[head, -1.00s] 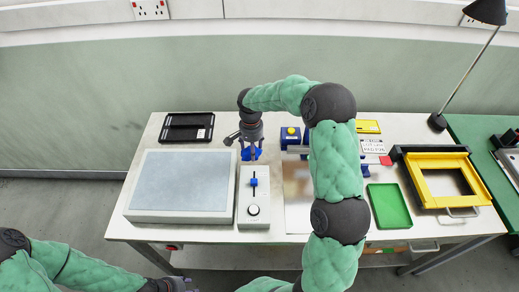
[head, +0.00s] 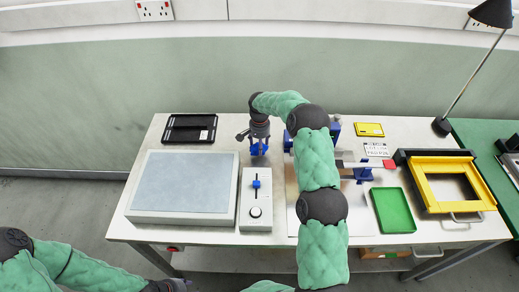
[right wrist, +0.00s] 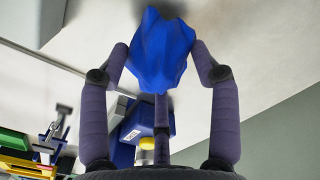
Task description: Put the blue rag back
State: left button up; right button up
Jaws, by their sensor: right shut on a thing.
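The blue rag (head: 259,149) is a crumpled blue piece at the back of the white table, just behind the grey control box (head: 255,215). My right gripper (head: 259,144) points down there and is shut on the rag. In the right wrist view the rag (right wrist: 160,50) bulges up between the fingertips. I cannot tell whether it touches the table. My left gripper (head: 176,285) is at the bottom edge of the head view, partly cut off, and its fingers are not clear.
A flat grey plate (head: 183,182) lies left of the control box, with a black tray (head: 190,128) behind it. My right arm partly covers the blue gantry parts (head: 363,172). A green tray (head: 392,210) and a yellow frame (head: 422,190) lie to the right, near a lamp (head: 441,126).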

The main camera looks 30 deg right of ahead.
jog(key=shift+f, duration=1.35)
jog(key=shift+s+f, duration=0.1)
jog(key=o, duration=1)
jog(key=shift+f, duration=0.1)
notch_tip(320, 180, up, 12)
jog(key=shift+r+p, duration=0.2)
jog(key=shift+p, duration=0.25)
